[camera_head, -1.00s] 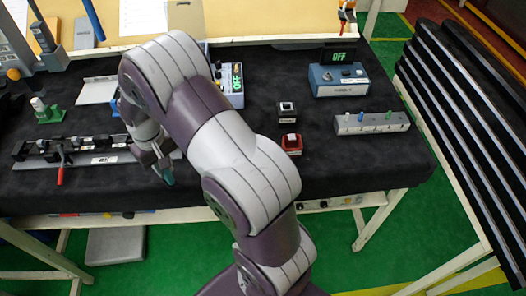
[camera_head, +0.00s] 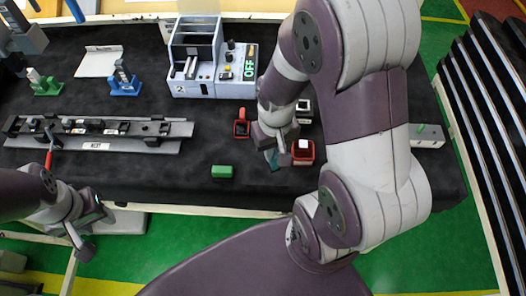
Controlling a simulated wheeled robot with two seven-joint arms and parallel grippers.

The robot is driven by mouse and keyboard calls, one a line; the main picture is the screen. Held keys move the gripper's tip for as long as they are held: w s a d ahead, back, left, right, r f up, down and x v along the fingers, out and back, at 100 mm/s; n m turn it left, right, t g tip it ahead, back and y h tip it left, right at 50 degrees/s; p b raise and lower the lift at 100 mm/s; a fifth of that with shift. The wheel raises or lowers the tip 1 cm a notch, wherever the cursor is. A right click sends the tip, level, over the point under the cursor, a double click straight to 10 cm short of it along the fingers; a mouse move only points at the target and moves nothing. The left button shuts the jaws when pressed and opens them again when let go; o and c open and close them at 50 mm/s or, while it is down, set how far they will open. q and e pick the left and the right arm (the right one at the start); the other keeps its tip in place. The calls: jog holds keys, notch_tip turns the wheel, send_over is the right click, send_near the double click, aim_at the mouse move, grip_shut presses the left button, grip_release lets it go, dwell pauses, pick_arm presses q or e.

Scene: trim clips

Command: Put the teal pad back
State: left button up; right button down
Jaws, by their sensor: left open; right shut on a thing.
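The teal pad (camera_head: 272,159) is in my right gripper (camera_head: 275,150), which is shut on it. The pad is partly hidden by the fingers. It is held at the front middle of the black mat, just left of a red holder with a white top (camera_head: 304,151). I cannot tell whether the pad touches the mat. My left gripper (camera_head: 92,226) is open and empty at the lower left, in front of the table edge.
A green block (camera_head: 222,172) lies left of the pad. A small red holder (camera_head: 241,130) and a black-and-white button box (camera_head: 304,112) are close by. A long rail fixture (camera_head: 170,130) with a red handle lies left. A machine (camera_head: 195,75) stands behind. My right arm hides the back right.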

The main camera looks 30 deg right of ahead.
jog(key=w+f, duration=0.1)
jog(key=f, duration=0.1)
jog(key=w+a+f, duration=0.1)
jog(key=w+f, duration=0.3)
jog(key=f, duration=0.1)
jog(key=shift+a+p, duration=0.3)
jog(key=shift+p, duration=0.1)
jog(key=shift+w+f, duration=0.15)
jog(key=shift+f, duration=0.1)
jog(key=c, duration=1.1)
grip_release()
jog(key=shift+o, duration=0.2)
notch_tip(320, 180, up, 12)
jog(key=shift+s+a+r+n+t+b, duration=0.1)
jog(key=shift+s+a+n+t, duration=0.25)
jog(key=shift+s, duration=0.4)
jog(key=shift+s+a+r+n+t+b, duration=0.15)
jog(key=shift+s+a+n, duration=0.2)
jog(key=shift+s, duration=0.35)
jog(key=shift+s+a+r+n+t+b, duration=0.1)
jog(key=shift+s+a+n+t, duration=0.15)
jog(key=shift+s+a, duration=0.35)
